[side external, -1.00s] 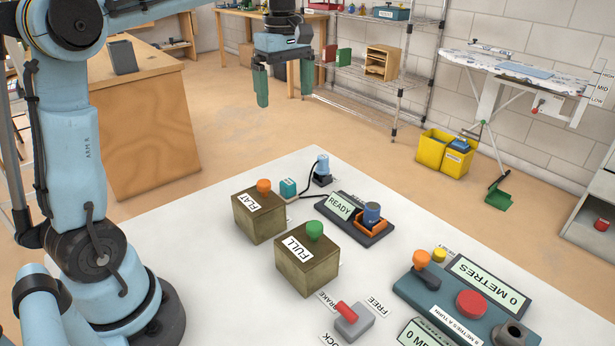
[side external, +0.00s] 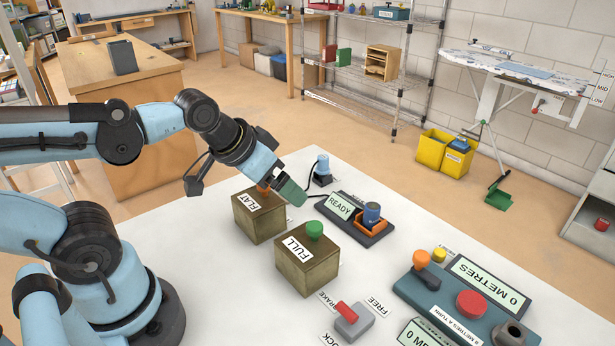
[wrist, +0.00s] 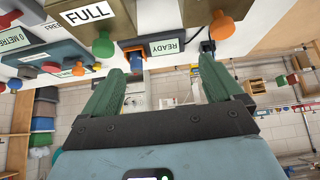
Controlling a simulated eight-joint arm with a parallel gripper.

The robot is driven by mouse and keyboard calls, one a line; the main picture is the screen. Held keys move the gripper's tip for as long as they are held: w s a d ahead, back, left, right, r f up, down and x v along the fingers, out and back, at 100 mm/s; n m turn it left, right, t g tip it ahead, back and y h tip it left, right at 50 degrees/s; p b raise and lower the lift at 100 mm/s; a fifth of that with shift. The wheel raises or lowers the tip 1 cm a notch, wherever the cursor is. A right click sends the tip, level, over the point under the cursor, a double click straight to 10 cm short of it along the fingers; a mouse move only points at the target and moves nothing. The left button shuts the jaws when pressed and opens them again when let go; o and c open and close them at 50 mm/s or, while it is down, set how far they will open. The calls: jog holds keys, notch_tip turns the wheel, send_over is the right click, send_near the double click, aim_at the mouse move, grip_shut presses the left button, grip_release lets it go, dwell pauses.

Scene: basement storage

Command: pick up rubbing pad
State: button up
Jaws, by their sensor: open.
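I cannot pick out a rubbing pad for certain in either view. A small teal block that stood beside the FLAT box (side external: 259,222) is hidden now in the side view, behind my gripper (side external: 291,190). My gripper's green fingers are just above and beside that box's orange knob, and one finger hides the other there. In the wrist view my gripper (wrist: 162,66) is open, with nothing held between its fingers. The upside-down READY display (wrist: 166,47) shows beyond the gap.
The white table also holds the FULL box (side external: 307,265) with a green knob, a blue plug-like piece (side external: 322,170), a brake lever (side external: 351,318) and a metre-counter console (side external: 440,292). The table's right front is crowded. A yellow bin (side external: 438,152) stands on the floor beyond.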

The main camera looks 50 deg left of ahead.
jog(key=shift+s+f, duration=0.1)
jog(key=shift+f, duration=0.05)
jog(key=c, duration=0.5)
jog(key=w+a+f+g, duration=0.1)
jog(key=w+a+g, duration=0.6)
jog(key=w+a, duration=0.5)
jog(key=shift+s+a+f, duration=0.1)
jog(key=shift+s+f, duration=0.1)
jog(key=shift+f, duration=1.75)
jog(key=shift+s+a+f, duration=0.1)
jog(key=shift+s+f, duration=0.15)
jog(key=shift+f, duration=1.65)
jog(key=shift+s+f, duration=0.2)
jog(key=shift+f, duration=1.75)
